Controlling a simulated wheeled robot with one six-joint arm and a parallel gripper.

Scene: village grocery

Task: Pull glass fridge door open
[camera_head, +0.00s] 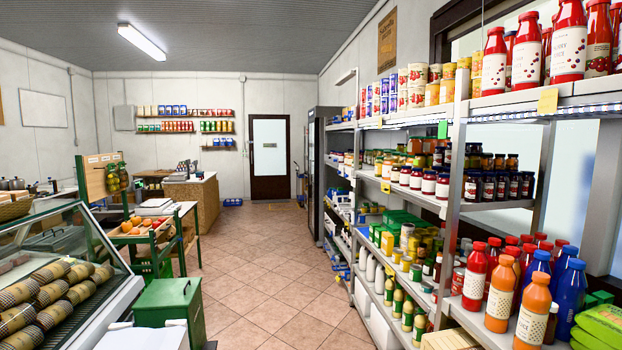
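A tall dark fridge-like cabinet (324,150) stands far off at the end of the right-hand shelf row, against the right wall. I see it at a steep angle, with a narrow dark front toward the aisle. The shelves partly hide it. Its glass and handle are too small to make out, and its door looks closed, though I cannot be sure. My gripper is not in view.
A long shelf unit (455,170) with jars and bottles lines the right side. A glass deli counter (110,245), a green bin (168,303) and a produce stand (160,245) are on the left. The tiled aisle (270,270) between is clear toward the back door (270,160).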

